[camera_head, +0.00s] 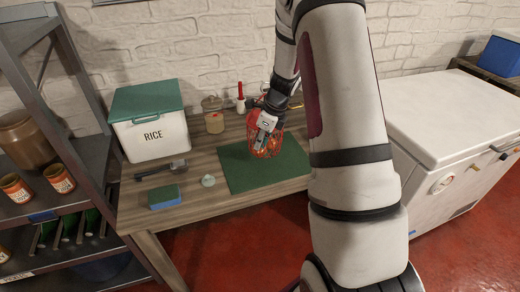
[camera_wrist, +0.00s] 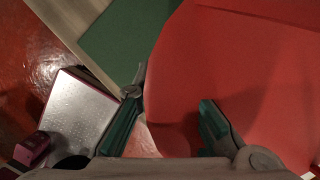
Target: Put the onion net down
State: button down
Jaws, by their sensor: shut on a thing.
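The onion net (camera_head: 273,146) is a red mesh bag with orange onions showing through. It is at my gripper (camera_head: 266,122), over the green mat (camera_head: 240,172) on the wooden table. Whether its underside touches the mat cannot be told. In the wrist view a broad red surface of the net (camera_wrist: 235,65) fills the right side, very close to the camera. My gripper (camera_wrist: 170,108) has its green-padded fingers on either side of a narrow part of the red, shut on the net. The mat also shows at the top left there (camera_wrist: 120,35).
A white RICE bin (camera_head: 152,138) with a green lid and a glass jar (camera_head: 214,122) stand at the back left. A dark-handled tool (camera_head: 160,170), a blue-green sponge (camera_head: 164,196) and a small pale item (camera_head: 208,180) lie left of the mat. A white chest freezer (camera_head: 450,120) stands right.

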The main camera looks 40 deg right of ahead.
aim_at(261, 148)
jog(key=shift+f, duration=1.75)
jog(key=c, duration=1.7)
grip_release()
jog(key=shift+o, duration=0.2)
jog(key=shift+r, duration=0.1)
